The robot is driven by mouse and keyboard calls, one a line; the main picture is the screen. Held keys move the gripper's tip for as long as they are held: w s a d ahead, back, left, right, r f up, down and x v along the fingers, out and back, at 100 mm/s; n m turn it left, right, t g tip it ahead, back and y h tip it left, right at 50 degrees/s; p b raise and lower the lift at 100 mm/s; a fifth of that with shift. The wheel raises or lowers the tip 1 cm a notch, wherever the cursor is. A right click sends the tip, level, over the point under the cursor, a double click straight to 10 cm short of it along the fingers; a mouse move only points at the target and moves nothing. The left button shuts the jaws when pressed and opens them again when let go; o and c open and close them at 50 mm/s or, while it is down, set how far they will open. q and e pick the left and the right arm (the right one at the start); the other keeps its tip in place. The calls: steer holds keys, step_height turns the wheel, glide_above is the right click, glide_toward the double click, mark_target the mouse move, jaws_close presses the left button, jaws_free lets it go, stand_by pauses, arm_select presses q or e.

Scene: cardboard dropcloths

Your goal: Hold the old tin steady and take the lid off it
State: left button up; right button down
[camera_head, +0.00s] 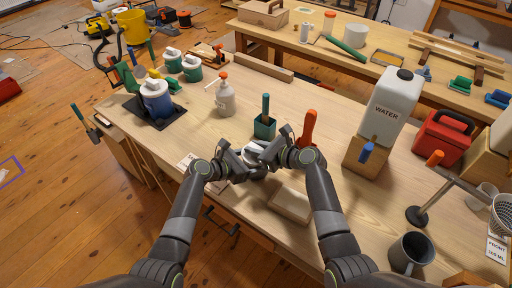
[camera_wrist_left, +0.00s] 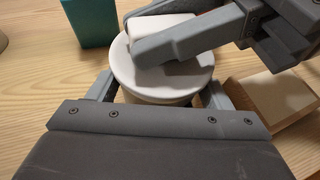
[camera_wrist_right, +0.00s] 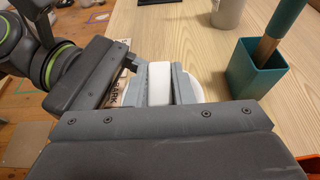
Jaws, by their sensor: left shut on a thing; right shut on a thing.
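The tin (camera_wrist_left: 150,98) is a pale round can, mostly hidden in the head view by my grippers. My left gripper (camera_wrist_left: 158,92) is shut around its body, one finger on each side. The white round lid (camera_wrist_left: 187,78) lies on top of the tin and looks level; whether any gap shows beneath it I cannot tell. The lid has a white block-shaped handle (camera_wrist_right: 159,83). My right gripper (camera_wrist_right: 162,88) is shut on this handle from above. In the head view the two grippers meet, the left gripper (camera_head: 240,165) beside the right gripper (camera_head: 263,156).
A teal holder (camera_head: 265,126) stands just behind the tin, with a spray bottle (camera_head: 224,100) to its left. An orange-handled tool (camera_head: 308,128) is close on the right. A small cardboard-coloured box (camera_head: 292,203) lies in front right. A water jug (camera_head: 390,107) stands farther right.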

mark_target(256, 147)
steer(key=shift+r, duration=0.2)
stand_by(0.6)
steer(key=shift+r, duration=0.9)
steer(key=shift+r, duration=2.05)
arm_select(q)
steer(key=o, duration=1.5)
steer(key=shift+a, duration=0.1)
arm_select(e)
steer(key=shift+r+p, duration=0.5)
steer(key=shift+p, duration=0.05)
arm_select(q)
steer(key=shift+v, duration=6)
